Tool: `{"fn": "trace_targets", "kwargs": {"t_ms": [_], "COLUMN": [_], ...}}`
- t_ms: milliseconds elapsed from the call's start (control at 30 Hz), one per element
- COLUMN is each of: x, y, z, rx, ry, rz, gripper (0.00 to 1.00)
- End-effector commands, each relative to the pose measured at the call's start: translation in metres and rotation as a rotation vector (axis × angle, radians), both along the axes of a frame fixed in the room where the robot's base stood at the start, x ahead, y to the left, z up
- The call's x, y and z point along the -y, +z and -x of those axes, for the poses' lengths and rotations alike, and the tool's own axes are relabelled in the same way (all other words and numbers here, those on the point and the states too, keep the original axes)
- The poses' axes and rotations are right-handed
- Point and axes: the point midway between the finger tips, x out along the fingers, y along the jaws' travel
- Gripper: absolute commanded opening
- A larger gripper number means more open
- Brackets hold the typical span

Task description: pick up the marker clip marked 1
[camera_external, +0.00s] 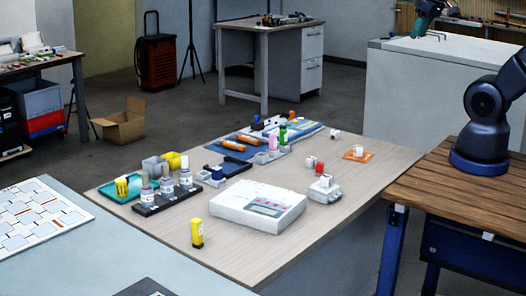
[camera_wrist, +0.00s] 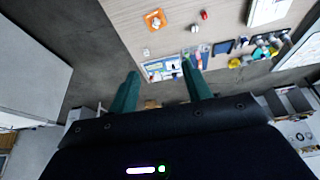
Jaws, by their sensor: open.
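I cannot read a number 1 on anything, so I cannot tell which thing is the marker clip marked 1. The wrist view also shows the orange pad (camera_wrist: 150,15) and a small white piece (camera_wrist: 195,28). A red piece (camera_external: 320,167) lies nearby, also in the wrist view (camera_wrist: 204,15). My gripper (camera_external: 422,33) is raised beyond the table at the upper right. Its teal fingers (camera_wrist: 160,68) are apart and empty.
The wooden table (camera_external: 340,215) holds a white device (camera_external: 257,206), a black rack (camera_external: 168,196) of bottles, a yellow object (camera_external: 197,233) and a blue mat (camera_external: 228,153) with orange tools. A white cabinet (camera_external: 425,95) stands below my gripper. The table's right front is clear.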

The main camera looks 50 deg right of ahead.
Motion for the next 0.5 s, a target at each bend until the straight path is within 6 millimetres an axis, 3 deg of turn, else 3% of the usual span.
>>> {"fn": "trace_targets", "kwargs": {"t_ms": [500], "x": [-0.025], "y": [-0.032], "z": [-0.096], "rx": [-0.111], "ry": [-0.351], "rz": [-0.172], "gripper": [0.49]}}
